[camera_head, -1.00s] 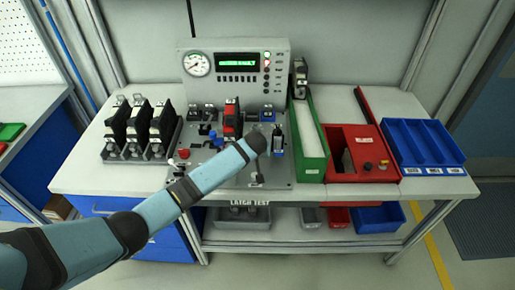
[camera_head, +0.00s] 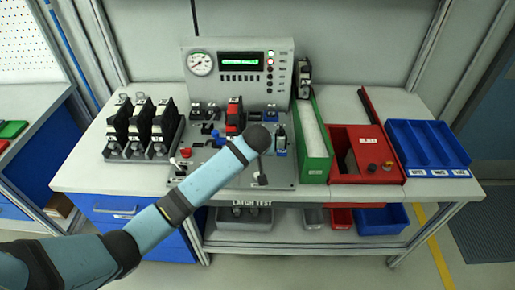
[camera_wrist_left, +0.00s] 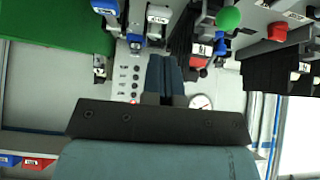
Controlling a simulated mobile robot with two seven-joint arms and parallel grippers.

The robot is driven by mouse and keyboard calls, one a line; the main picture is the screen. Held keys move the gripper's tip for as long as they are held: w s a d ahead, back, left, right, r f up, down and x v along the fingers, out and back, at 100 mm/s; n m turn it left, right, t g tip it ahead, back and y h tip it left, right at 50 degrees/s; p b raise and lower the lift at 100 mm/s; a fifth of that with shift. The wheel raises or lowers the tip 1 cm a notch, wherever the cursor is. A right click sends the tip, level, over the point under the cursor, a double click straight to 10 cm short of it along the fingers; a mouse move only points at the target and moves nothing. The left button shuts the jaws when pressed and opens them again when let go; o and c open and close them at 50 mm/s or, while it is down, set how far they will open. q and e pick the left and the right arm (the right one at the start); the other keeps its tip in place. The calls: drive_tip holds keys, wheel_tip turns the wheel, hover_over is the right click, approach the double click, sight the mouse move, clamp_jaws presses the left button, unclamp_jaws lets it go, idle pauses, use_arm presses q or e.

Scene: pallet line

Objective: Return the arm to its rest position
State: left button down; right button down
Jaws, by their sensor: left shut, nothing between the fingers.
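My left arm (camera_head: 205,185) reaches in from the lower left of the head view, over the front of the workbench. Its dark round end (camera_head: 259,138) is in front of the test fixture; the gripper's fingers are hidden behind it there. In the left wrist view my left gripper (camera_wrist_left: 165,75) has its fingers together, with nothing between them. It is in front of the fixture's panel, apart from the parts around it. My right arm and gripper are not in view.
A test panel with a gauge (camera_head: 200,63) stands behind the fixture plate (camera_head: 225,179). A rack of black units (camera_head: 141,127) is on the left. A green tray (camera_head: 317,170), a red box (camera_head: 362,176) and a blue bin (camera_head: 428,146) are on the right. Bare bench top (camera_head: 85,178) shows front left.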

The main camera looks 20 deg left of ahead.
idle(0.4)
use_arm(q)
drive_tip(key=s+d+f+m+h, duration=0.3)
drive_tip(key=s+f+m+h, duration=0.1)
drive_tip(key=s+f, duration=0.9)
drive_tip(key=s+a+m+t, duration=0.1)
drive_tip(key=s+a+t, duration=0.1)
drive_tip(key=s, duration=0.8)
drive_tip(key=s+a+m+t+h, duration=0.1)
drive_tip(key=s+a, duration=0.1)
drive_tip(key=s, duration=0.9)
drive_tip(key=shift+f+t, duration=0.3)
drive_tip(key=shift+t, duration=0.1)
